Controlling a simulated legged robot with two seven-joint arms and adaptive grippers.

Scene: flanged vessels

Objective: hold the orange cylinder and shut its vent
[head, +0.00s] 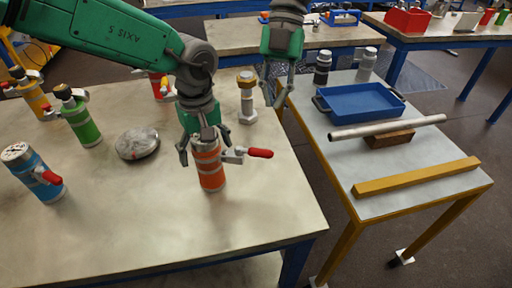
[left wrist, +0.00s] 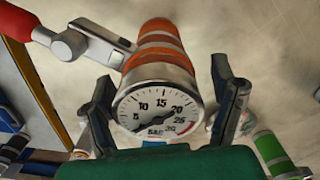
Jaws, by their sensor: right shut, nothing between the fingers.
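The orange cylinder (head: 210,172) stands upright near the front of the left table. A grey side valve (head: 233,155) with a red handle (head: 260,153) sticks out from it to the right; the handle lies roughly level. My left gripper (head: 200,152) is over the cylinder's top from above, its fingers spread on either side. In the left wrist view the dial gauge (left wrist: 157,108) on the cylinder's top sits between the open fingers, with a gap at the right finger. The red handle (left wrist: 18,20) also shows there. My right gripper (head: 277,98) hangs empty and shut beyond the table's right edge.
Blue (head: 35,175), green (head: 80,120) and yellow (head: 32,95) cylinders stand to the left. A round metal disc (head: 137,144) and a bolt-like piece (head: 246,98) are nearby. The right table holds a blue tray (head: 360,101), a pipe (head: 388,127) and a yellow bar (head: 415,177). The front right of the left table is clear.

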